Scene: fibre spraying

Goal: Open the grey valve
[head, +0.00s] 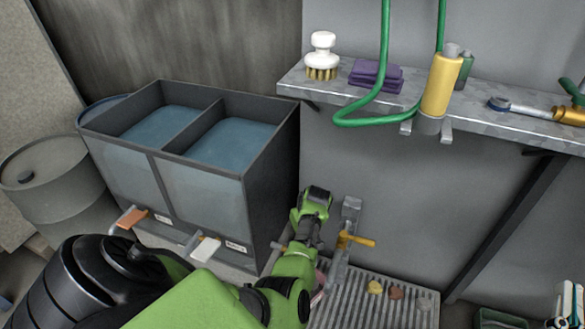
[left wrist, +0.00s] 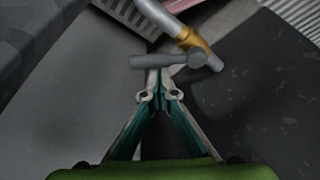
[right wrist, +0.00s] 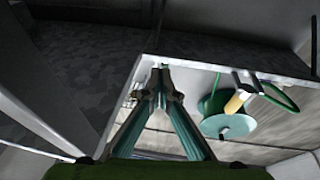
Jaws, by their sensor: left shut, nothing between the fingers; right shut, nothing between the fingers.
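The grey valve handle (left wrist: 168,61) shows in the left wrist view, a short bar on a brass fitting (left wrist: 197,43) at the end of a metal pipe. My left gripper (left wrist: 160,82) is shut and empty, its tips right at the near side of the bar; whether they touch cannot be told. In the head view my green left arm reaches down beside the tank and hides that gripper; I cannot make out the grey handle there. My right gripper (head: 566,312) is at the lower right edge of the head view. In the right wrist view it (right wrist: 160,78) is shut and empty.
A grey tank (head: 150,150) with blue liquid stands left, with orange (head: 133,218) and white (head: 206,248) handles. A yellow-handled tap (head: 356,240) stands over a ribbed grate (head: 385,308). A wall shelf (head: 490,122) holds a brush, purple cloth and wrench; a yellow sprayer (head: 441,85) hangs at its edge.

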